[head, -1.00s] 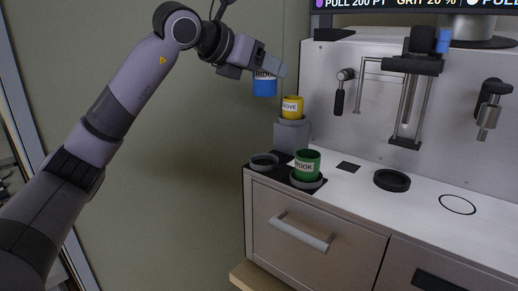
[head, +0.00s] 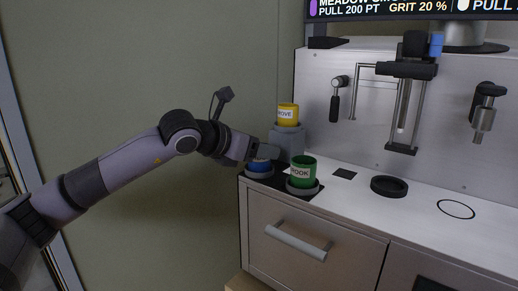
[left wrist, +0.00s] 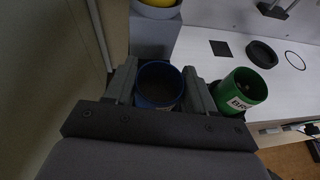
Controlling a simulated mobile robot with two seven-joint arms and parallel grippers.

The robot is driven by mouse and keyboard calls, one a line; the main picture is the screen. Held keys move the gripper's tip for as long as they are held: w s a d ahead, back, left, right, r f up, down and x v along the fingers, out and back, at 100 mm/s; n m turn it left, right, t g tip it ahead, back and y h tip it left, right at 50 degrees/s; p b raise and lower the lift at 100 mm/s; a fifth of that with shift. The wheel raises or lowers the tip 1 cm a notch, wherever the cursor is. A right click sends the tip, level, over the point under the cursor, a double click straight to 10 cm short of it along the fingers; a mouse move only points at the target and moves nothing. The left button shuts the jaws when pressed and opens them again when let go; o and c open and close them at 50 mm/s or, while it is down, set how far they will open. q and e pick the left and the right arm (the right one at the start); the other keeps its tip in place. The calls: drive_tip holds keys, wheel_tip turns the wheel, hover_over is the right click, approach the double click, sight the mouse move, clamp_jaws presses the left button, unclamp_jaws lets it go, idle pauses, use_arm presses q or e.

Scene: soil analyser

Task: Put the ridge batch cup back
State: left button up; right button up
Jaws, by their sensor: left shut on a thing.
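The blue ridge cup (head: 259,165) is low at the left ring holder (head: 262,175) on the black mat at the counter's left end. It looks upright; whether its base touches the holder is hard to tell. My left gripper (head: 264,152) is shut on the cup and hides its upper part in the head view. In the left wrist view the cup (left wrist: 159,84) appears open-topped and dark inside, between the two fingers (left wrist: 160,75). My right gripper is not in view.
A green cup (head: 302,172) labelled "BROOK" stands in the ring just right. A yellow cup (head: 287,115) sits on a grey pedestal (head: 288,140) behind. A black ring (head: 389,187) lies farther right on the counter. A drawer handle (head: 295,243) sticks out below.

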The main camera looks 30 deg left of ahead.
use_arm(q)
drive_tip(key=shift+f, duration=0.1)
drive_tip(key=o, duration=1.2)
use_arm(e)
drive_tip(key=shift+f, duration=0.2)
use_arm(q)
drive_tip(key=shift+r, duration=0.3)
drive_tip(key=shift+b+v, duration=1.7)
drive_tip(key=shift+v, duration=4.25)
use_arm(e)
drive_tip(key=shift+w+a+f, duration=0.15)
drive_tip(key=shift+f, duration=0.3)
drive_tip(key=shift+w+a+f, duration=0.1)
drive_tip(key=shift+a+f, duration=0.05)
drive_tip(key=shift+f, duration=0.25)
use_arm(q)
drive_tip(key=shift+f, duration=0.2)
